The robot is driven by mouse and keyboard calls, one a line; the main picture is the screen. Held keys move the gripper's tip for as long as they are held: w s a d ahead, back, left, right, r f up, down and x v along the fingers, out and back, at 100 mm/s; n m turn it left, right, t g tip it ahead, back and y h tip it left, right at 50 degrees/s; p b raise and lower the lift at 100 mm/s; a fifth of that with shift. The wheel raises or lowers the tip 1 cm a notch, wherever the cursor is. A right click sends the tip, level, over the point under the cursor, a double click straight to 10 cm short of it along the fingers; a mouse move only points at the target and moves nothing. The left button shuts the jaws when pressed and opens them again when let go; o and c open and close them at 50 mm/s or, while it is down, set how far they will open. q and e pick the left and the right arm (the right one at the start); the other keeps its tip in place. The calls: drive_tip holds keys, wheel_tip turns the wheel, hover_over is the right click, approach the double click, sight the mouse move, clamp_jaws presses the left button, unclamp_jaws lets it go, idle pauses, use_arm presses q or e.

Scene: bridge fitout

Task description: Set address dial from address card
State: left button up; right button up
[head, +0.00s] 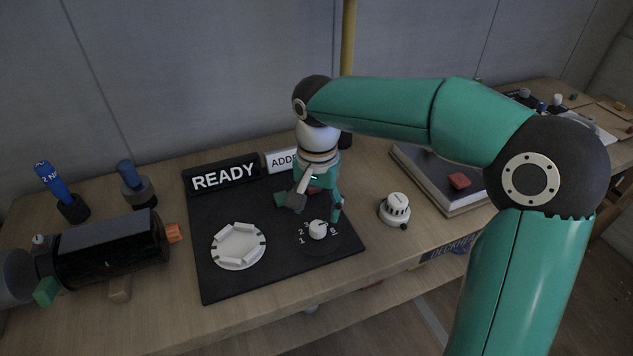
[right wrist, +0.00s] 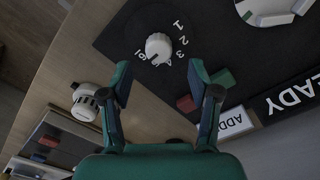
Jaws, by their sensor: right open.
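The white address dial (head: 318,229) sits on the black panel (head: 215,283) with numbers around it. It also shows in the right wrist view (right wrist: 158,47), where 1, 2 and 3 are readable. I cannot tell its setting for sure. The white address card (head: 281,161) stands at the panel's back edge, partly hidden by my gripper; only "ADD" reads in the right wrist view (right wrist: 237,122). My right gripper (head: 312,207) is open and empty, pointing down above the panel near the dial; in its wrist view the fingers (right wrist: 160,84) are spread and apart from the dial.
A READY sign (head: 224,176) and a white round fitting (head: 238,246) are on the panel. A white knob (head: 395,208) stands right of it, then a book-like slab (head: 445,185). Red (right wrist: 187,103) and green blocks show near the card.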

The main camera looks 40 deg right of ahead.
sight(317, 225)
wheel_tip(317, 225, up, 7)
idle(0.3)
idle(0.5)
